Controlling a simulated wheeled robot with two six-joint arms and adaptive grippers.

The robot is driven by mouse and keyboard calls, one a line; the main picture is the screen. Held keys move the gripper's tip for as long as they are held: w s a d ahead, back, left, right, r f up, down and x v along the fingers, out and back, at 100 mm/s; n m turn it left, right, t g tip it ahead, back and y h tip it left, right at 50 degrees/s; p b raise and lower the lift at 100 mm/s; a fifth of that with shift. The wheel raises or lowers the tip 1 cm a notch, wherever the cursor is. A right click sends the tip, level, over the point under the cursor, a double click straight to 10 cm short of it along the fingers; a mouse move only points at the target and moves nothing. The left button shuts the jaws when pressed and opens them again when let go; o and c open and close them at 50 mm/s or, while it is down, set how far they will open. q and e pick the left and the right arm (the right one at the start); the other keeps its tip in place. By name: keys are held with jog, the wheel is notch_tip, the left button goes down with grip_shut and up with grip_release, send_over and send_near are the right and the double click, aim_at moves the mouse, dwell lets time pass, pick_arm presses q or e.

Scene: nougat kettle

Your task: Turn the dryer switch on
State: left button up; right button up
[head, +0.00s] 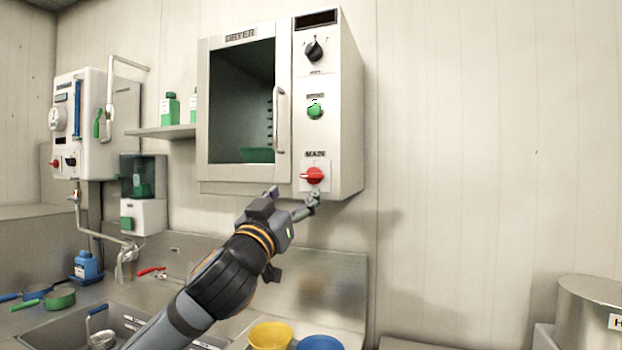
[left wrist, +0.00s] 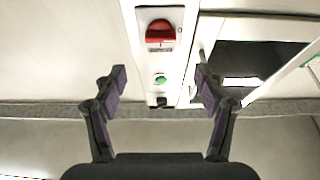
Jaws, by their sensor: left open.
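The dryer (head: 243,187) is a white wall cabinet with a control panel on its right side. Its red rotary switch (head: 312,175), marked MAIN, is low on that panel, with its grip lying roughly sideways. In the left wrist view the red switch (left wrist: 160,31) shows at the top, between and beyond the fingers. My left gripper (head: 293,195) is open and empty, just below the switch. One fingertip overlaps the panel's lower edge in the head view; I cannot tell whether it touches. The left wrist view also shows the spread fingers (left wrist: 160,78). My right gripper is not in view.
Above the switch are a green button (head: 315,111) and a black knob (head: 314,51). The door handle (head: 279,120) stands out left of the panel. Below are a sink, a yellow bowl (head: 270,335) and a blue bowl (head: 320,342). The wall to the right is clear.

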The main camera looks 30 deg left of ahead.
aim_at(310, 175)
pick_arm(q)
jog(key=p+x, duration=0.8)
jog(key=x, duration=0.1)
jog(key=shift+w+a, duration=0.15)
jog(key=shift+w, duration=0.05)
jog(key=shift+w+a+r+p, duration=0.1)
jog(key=shift+w+p, duration=0.2)
jog(key=shift+w, duration=0.2)
jog(key=c, duration=1.2)
jog(key=shift+o, duration=0.2)
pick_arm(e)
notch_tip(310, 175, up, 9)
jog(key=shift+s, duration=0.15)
